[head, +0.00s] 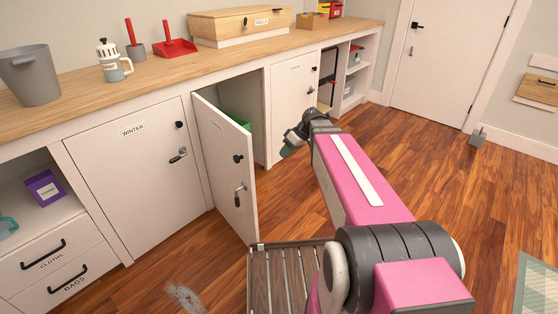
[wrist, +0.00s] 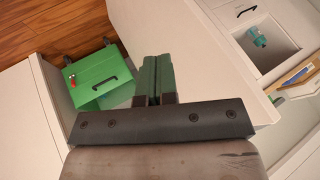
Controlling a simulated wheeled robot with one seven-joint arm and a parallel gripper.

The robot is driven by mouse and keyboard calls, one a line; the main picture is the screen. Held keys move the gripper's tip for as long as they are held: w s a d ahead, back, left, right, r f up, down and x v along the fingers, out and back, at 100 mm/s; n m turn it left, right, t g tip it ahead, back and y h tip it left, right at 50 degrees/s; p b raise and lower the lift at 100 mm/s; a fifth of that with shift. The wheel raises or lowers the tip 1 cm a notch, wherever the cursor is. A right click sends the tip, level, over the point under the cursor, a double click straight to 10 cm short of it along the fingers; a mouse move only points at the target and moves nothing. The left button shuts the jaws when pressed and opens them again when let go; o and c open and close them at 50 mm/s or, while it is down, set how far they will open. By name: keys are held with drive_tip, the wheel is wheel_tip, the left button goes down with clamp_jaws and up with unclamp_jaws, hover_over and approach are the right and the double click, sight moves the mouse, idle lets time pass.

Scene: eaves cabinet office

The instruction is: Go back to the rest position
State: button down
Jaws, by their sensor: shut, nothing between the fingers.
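My gripper (head: 287,150) is at the end of my pink arm, in front of the cabinets and to the right of the open cabinet door (head: 228,165) in the head view. In the wrist view its two green fingers (wrist: 156,72) are together, with nothing held between them. The door stands swung out into the room, with a black knob and a metal handle on its face. A green box (wrist: 100,75) with a dark handle shows beyond the fingers in the wrist view. In the head view only a strip of this green box (head: 236,120) shows behind the door.
The shut WINTER cabinet (head: 132,170) is left of the open door. The wooden counter (head: 165,75) above holds a grey bin (head: 30,75), a coffee press (head: 112,62), a red dustpan (head: 175,46) and a wooden box (head: 240,24).

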drive_tip(key=s+d+f+m+h, duration=0.7)
drive_tip(key=s+d+f+m, duration=0.1)
drive_tip(key=s+f+m, duration=0.1)
drive_tip(key=shift+s+d+f+m+t, duration=0.3)
drive_tip(key=shift+f+m, duration=0.2)
drive_tip(key=shift+f, duration=0.45)
